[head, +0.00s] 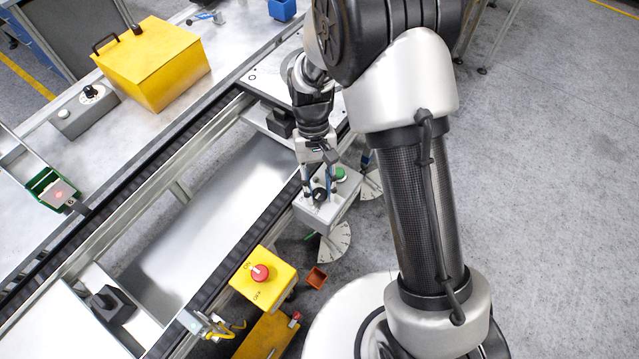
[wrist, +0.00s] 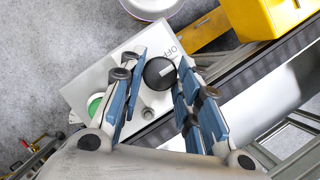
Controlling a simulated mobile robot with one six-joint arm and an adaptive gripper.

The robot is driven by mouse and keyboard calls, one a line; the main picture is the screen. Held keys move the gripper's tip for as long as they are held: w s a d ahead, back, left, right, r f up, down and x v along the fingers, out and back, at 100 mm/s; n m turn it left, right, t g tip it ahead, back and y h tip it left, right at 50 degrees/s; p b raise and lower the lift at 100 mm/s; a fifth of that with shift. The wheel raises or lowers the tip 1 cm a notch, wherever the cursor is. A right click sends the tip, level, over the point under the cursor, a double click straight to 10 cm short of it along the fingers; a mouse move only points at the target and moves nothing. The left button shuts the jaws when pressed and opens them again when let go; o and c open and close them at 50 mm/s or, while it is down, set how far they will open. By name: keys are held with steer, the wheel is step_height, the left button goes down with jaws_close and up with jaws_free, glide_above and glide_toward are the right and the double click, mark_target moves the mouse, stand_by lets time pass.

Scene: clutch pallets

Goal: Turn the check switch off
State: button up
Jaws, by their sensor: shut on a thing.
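A grey control box (head: 328,211) stands beside the conveyor, below my gripper (head: 319,186). It carries a black round knob (head: 319,195) and a green button (head: 340,173). In the wrist view the knob (wrist: 159,73) has a white mark on its face, and the letters OFF are printed on the box (wrist: 106,66) just above it. My gripper (wrist: 161,64) points down with its two blue-padded fingers on either side of the knob, shut on it. The green button (wrist: 95,105) is partly hidden behind the left finger.
A yellow box with a red button (head: 260,273), marked ON and OFF, stands in front. Another grey box with a black knob (head: 91,93) sits on the far bench near a yellow case (head: 153,65). The conveyor (head: 110,184) runs close by.

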stand_by(0.5)
steer(key=o, duration=1.1)
steer(key=shift+c, duration=0.2)
steer(key=shift+r, duration=0.1)
steer(key=v, duration=1.2)
steer(key=shift+s, duration=0.1)
